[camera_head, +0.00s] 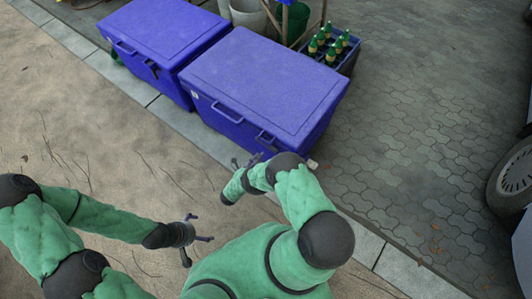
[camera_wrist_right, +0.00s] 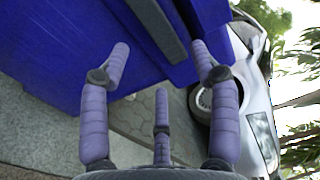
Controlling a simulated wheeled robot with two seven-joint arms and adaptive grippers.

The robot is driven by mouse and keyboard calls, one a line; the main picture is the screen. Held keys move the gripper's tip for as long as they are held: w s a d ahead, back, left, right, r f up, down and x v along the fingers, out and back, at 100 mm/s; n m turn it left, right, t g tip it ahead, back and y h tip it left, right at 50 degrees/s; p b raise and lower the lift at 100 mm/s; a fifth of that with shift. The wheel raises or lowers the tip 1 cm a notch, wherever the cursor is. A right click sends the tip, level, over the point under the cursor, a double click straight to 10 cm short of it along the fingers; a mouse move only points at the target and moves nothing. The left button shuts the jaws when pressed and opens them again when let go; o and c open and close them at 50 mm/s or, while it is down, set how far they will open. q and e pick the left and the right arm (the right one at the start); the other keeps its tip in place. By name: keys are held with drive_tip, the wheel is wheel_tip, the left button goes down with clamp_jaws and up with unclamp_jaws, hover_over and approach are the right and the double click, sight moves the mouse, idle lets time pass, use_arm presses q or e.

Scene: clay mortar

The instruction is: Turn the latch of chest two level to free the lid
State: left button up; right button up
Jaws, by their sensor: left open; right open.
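Two blue chests with closed lids stand side by side, a left chest (camera_head: 160,30) and a right chest (camera_head: 265,75). I cannot read which is chest two. The right chest has a front handle (camera_head: 228,113) and a latch (camera_head: 265,138) to its right; the latch's exact angle is unclear. My right gripper (camera_head: 245,162) is open and empty, just in front of and below that latch. In the right wrist view its spread fingers (camera_wrist_right: 160,90) face the blue chest wall (camera_wrist_right: 75,50), with a dark bar (camera_wrist_right: 158,28) on it. My left gripper (camera_head: 196,237) is open and empty, low over the ground.
A crate of green bottles (camera_head: 345,58) stands behind the right chest, near pale buckets (camera_head: 248,14). A parked car's wheel (camera_head: 512,178) is at the right edge. The paving (camera_head: 420,110) between is clear, and bare sandy ground (camera_head: 70,120) lies left of the kerb.

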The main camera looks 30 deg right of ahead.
drive_tip(key=v, duration=0.6)
idle(0.5)
drive_tip(key=w+a+r+n+t+y+p, duration=0.25)
drive_tip(key=w+a+n+y+p, duration=0.2)
drive_tip(key=w+n+y, duration=0.65)
drive_tip(key=s+a+r+n+g+y+p, duration=0.1)
drive_tip(key=s+a+r+n+g+y, duration=0.1)
drive_tip(key=s+r+n, duration=0.4)
drive_tip(key=s+a+r+n+g+y+p, duration=0.1)
drive_tip(key=s+a+r+n+g+y, duration=0.2)
drive_tip(key=s, duration=1)
drive_tip(key=s+a+r+n+g+y+p, duration=0.1)
drive_tip(key=s+a+r+n+g+y, duration=0.2)
drive_tip(key=s+r+n, duration=0.6)
drive_tip(key=shift+s+r+g+y, duration=0.45)
drive_tip(key=shift+r+g+y, duration=0.1)
drive_tip(key=shift+y, duration=0.25)
drive_tip(key=shift+d, duration=0.1)
